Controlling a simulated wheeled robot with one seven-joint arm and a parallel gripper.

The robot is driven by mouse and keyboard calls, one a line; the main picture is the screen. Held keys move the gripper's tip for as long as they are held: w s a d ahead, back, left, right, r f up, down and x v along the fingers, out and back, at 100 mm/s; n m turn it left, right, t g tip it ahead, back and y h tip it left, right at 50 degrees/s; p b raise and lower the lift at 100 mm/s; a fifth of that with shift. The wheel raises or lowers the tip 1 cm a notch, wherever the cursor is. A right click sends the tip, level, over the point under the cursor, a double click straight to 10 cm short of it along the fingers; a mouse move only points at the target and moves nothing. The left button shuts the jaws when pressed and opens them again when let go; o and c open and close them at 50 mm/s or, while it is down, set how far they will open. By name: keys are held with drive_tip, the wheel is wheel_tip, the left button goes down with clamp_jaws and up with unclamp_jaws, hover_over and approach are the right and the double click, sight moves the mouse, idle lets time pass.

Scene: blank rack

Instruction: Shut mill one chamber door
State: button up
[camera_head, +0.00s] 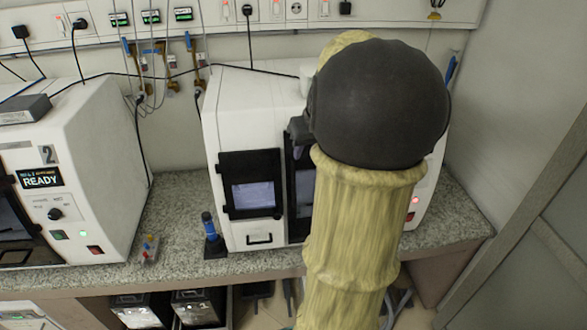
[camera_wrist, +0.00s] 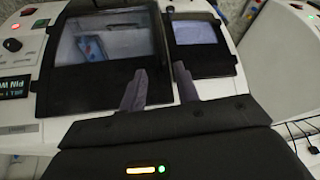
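Mill one is the white machine (camera_head: 255,105) on the bench in the head view, its right half mostly hidden by my arm. Its chamber door (camera_wrist: 108,40) shows in the wrist view as a black-framed window with a bluish object visible through it. In the head view only a dark strip of the chamber front (camera_head: 299,205) shows beside my arm. I cannot tell whether the door is fully shut. My gripper (camera_wrist: 160,74) is open and empty, its two fingers apart in front of the door's edge, nearest the display side. Contact is unclear.
A black-framed display (camera_wrist: 195,33) sits beside the door; it also shows in the head view (camera_head: 252,195). A second white machine marked 2 READY (camera_head: 75,165) stands left. A wall is close on the right.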

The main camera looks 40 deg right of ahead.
sight(294, 180)
drive_tip(key=shift+f, duration=0.15)
drive_tip(key=p+x, duration=0.4)
drive_tip(key=x, duration=1.3)
drive_tip(key=shift+f, duration=0.1)
clamp_jaws()
